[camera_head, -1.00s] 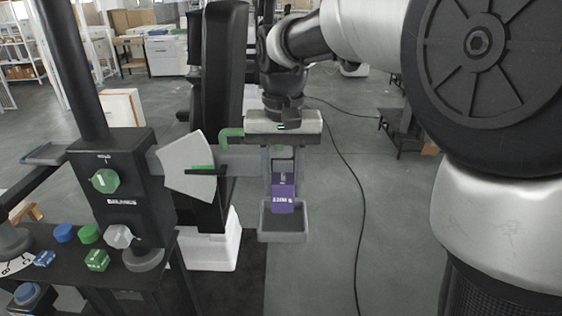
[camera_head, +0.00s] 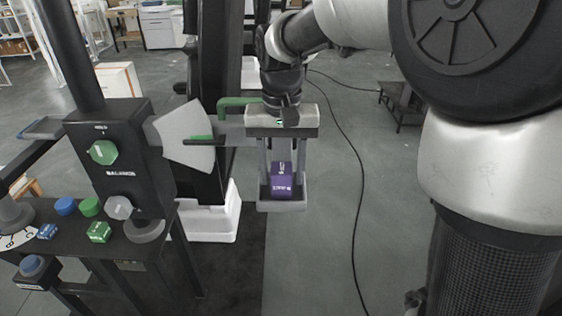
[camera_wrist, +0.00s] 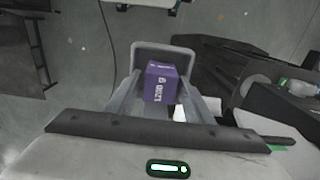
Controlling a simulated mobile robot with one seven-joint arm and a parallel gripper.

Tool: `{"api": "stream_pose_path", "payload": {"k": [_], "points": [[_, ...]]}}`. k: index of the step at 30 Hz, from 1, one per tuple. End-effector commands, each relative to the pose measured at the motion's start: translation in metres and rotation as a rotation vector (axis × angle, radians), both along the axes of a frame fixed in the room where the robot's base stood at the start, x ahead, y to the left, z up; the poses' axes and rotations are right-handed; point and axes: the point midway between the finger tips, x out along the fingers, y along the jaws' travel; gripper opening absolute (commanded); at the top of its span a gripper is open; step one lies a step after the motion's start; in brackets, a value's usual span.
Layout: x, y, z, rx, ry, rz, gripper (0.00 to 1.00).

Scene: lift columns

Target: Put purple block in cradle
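The purple block (camera_head: 282,186) with white lettering sits inside the grey tray-like cradle (camera_head: 283,206) in the head view. My gripper (camera_head: 282,178) points down, with one finger on each side of the block. The fingers stand wider than the block, with a small gap visible beside it, so they look open. In the wrist view the block (camera_wrist: 162,84) lies between the fingers, with the cradle's far wall (camera_wrist: 163,49) behind it. The block's underside is hidden.
A black balance post with a green knob (camera_head: 103,152) and a grey fan-shaped plate (camera_head: 186,137) stands left of my gripper. A green hooked bar (camera_head: 238,103) is close beside it. Green and blue blocks lie on the black table (camera_head: 75,243).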

Motion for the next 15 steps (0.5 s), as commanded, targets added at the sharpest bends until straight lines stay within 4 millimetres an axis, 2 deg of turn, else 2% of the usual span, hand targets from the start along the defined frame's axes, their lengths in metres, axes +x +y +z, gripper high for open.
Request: {"api": "stream_pose_path", "payload": {"k": [10,15], "points": [[0.000,0.000,0.002,0.000,-0.001,0.000,0.55],[0.001,0.000,0.019,0.001,-0.004,0.000,0.55]]}}
